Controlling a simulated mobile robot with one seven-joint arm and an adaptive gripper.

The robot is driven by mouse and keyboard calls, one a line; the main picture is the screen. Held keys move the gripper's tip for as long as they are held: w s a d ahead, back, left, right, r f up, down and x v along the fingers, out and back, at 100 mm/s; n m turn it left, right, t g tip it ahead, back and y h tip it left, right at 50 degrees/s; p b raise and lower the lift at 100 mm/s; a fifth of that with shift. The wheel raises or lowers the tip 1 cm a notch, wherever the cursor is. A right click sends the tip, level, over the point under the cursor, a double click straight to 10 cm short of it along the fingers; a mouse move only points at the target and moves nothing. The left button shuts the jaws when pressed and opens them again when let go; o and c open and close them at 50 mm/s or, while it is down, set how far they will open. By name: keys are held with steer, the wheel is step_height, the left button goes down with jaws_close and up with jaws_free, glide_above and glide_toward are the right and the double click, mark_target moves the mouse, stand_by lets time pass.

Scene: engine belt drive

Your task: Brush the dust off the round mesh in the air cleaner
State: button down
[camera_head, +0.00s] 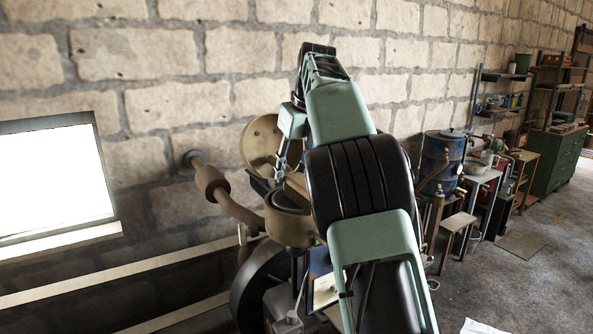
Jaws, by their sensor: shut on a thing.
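The round tan air cleaner housing (289,228) is open at the top, just left of my arm. Its inside looks dark, and I cannot make out the mesh or any dust on it. A round tan disc (258,147), perhaps its cover, stands upright against the wall behind. My gripper (281,172) points down above the housing, partly hidden by my arm. It is shut on what seems to be the brush, of which a brown piece (297,184) shows at the housing's rim. I cannot tell whether the bristles touch the mesh.
A brown pipe with a thick muffler (211,184) runs from the wall to the engine. A dark wheel (262,285) stands below. A blue drum (441,160), a stool (458,226) and a green cabinet (557,158) stand right.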

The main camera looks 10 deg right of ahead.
mark_target(299, 178)
steer(key=shift+w+a+r, duration=0.2)
steer(key=shift+w, duration=0.25)
steer(key=shift+s+d+f+b, duration=0.15)
steer(key=shift+s+f+b, duration=0.25)
steer(key=shift+s+b, duration=0.5)
steer(key=shift+s+d+b, duration=0.4)
steer(key=shift+s+b, duration=0.1)
steer(key=shift+s, duration=0.15)
steer(key=shift+s+d+b, duration=0.35)
steer(key=shift+s+b, duration=0.1)
steer(key=shift+s, duration=0.15)
steer(key=shift+s+d+r+b, duration=0.1)
steer(key=shift+s+d+b, duration=0.15)
steer(key=shift+s, duration=0.25)
steer(key=shift+s+d+r+b, duration=0.1)
steer(key=shift+s+d+b, duration=0.1)
steer(key=shift+s, duration=0.25)
steer(key=shift+r, duration=0.15)
step_height(299, 178, up, 4)
steer(key=p, duration=0.4)
steer(key=shift+f, duration=0.2)
steer(key=shift+r+p, duration=0.35)
steer(key=shift+r, duration=0.75)
